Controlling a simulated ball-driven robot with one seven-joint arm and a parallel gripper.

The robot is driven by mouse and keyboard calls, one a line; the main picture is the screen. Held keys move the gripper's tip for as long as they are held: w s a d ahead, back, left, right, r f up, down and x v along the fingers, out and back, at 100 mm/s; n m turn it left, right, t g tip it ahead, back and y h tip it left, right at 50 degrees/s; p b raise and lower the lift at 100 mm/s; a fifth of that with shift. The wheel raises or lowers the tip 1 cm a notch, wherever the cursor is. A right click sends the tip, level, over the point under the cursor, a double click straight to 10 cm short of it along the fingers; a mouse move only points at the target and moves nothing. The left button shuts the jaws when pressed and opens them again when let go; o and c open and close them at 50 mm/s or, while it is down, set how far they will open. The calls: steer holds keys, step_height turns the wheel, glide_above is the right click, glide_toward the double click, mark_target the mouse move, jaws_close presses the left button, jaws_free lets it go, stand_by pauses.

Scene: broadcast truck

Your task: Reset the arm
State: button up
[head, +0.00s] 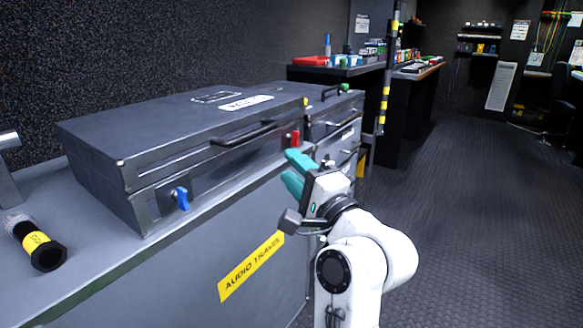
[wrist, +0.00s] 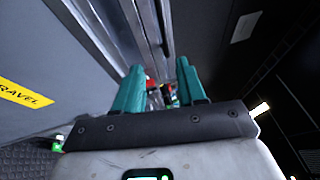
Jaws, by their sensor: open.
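My white arm rises at the lower right of the head view. My gripper (head: 294,172) has teal fingers and is raised beside the front edge of the grey case, pointing left and up in the picture. In the wrist view my gripper (wrist: 157,88) shows its two teal fingers spread apart with nothing held between them. A small red latch (head: 295,138) shows behind the fingertips in the head view. In the wrist view a red thing (wrist: 150,84) shows blurred beyond the fingers. I cannot tell whether the gripper touches the case.
A grey case (head: 180,125) with a blue latch (head: 182,198) and handle lies on a cabinet labelled in yellow (head: 250,265). A black-and-yellow cylinder (head: 38,245) lies at left. A striped pole (head: 386,80) and cluttered counter (head: 345,70) stand behind. The dark floor (head: 480,210) at right is open.

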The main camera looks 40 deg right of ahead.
stand_by(0.4)
steer(key=s+a+f+n+g+y, duration=0.1)
steer(key=s+f+n+g, duration=0.15)
steer(key=f+n, duration=0.4)
steer(key=s+f+n+g+y, duration=0.1)
steer(key=s+f+n+g, duration=0.2)
steer(key=f, duration=0.7)
steer(key=s+a+f+n+g+y, duration=0.1)
steer(key=f+n+g, duration=0.35)
steer(key=f, duration=0.35)
steer(key=s+a+f+n+g+y, duration=0.1)
steer(key=s+a+f+n+g, duration=0.25)
steer(key=s+f, duration=0.6)
steer(key=s+a+f+n+g, duration=0.3)
steer(key=s+f+g, duration=0.3)
steer(key=s, duration=0.6)
step_height(320, 180, up, 30)
steer(key=p, duration=3.2)
steer(key=shift+w+r+t, duration=0.15)
steer(key=shift+w+t, duration=0.25)
steer(key=shift+t, duration=0.05)
steer(key=shift+c, duration=0.2)
